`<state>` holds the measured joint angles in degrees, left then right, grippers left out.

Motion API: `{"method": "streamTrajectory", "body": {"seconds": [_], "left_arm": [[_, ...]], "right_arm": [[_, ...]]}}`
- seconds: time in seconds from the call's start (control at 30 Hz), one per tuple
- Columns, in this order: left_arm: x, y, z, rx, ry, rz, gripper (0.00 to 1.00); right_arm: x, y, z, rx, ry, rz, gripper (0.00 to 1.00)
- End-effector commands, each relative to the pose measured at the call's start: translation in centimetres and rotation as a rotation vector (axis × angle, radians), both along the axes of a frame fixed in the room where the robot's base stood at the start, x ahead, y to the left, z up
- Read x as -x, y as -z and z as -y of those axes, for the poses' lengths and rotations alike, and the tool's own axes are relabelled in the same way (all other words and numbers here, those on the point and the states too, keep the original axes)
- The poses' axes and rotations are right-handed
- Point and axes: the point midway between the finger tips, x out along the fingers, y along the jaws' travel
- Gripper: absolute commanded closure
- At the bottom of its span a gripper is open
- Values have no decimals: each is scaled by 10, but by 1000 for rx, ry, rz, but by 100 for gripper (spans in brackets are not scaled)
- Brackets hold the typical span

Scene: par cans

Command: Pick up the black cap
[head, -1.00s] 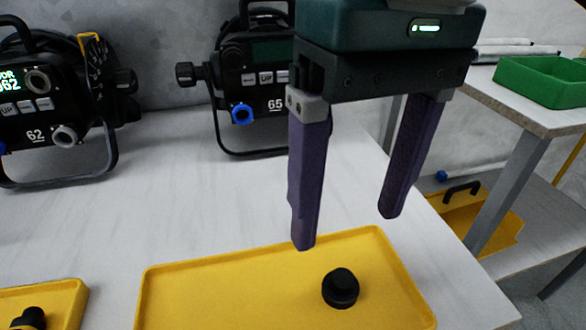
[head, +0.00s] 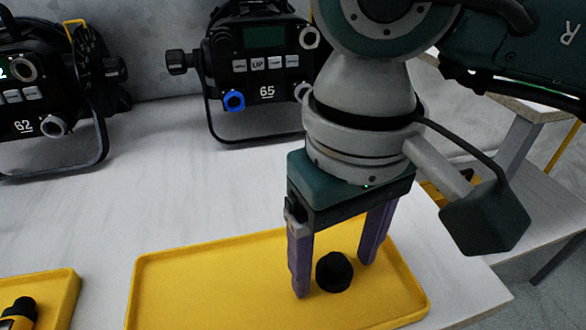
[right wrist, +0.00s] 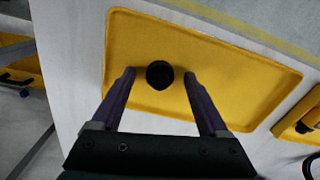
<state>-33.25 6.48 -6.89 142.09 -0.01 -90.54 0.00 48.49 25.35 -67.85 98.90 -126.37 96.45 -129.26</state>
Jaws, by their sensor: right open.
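The black cap (head: 335,271) stands on the yellow tray (head: 200,290), near the tray's right end. My right gripper (head: 335,280) is open, with its purple fingers pointing down and one on each side of the cap in the head view. In the right wrist view the cap (right wrist: 159,74) lies between and slightly beyond the two fingertips (right wrist: 160,74), with a gap on both sides. Whether the fingertips touch the tray is hard to tell. My left gripper is not in view.
Two black par cans, marked 62 (head: 40,95) and 65 (head: 262,60), stand at the back of the white table (head: 150,200). Another yellow tray (head: 58,295) with a black-topped item (head: 22,308) is at the lower left. The table's right edge is close to the tray.

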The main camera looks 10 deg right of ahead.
Motion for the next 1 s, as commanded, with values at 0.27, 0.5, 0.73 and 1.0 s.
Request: {"method": "streamTrajectory", "body": {"seconds": [0.27, 0.5, 0.73, 1.0], "left_arm": [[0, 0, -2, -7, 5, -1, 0], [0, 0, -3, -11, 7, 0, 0], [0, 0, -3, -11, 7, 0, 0], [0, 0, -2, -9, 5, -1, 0]], "right_arm": [[0, 0, 0, -1, 0, 0, 48], [0, -1, 0, -1, 0, 0, 75], [0, -1, 0, -1, 0, 0, 100], [0, -1, 0, -1, 0, 0, 100]]}}
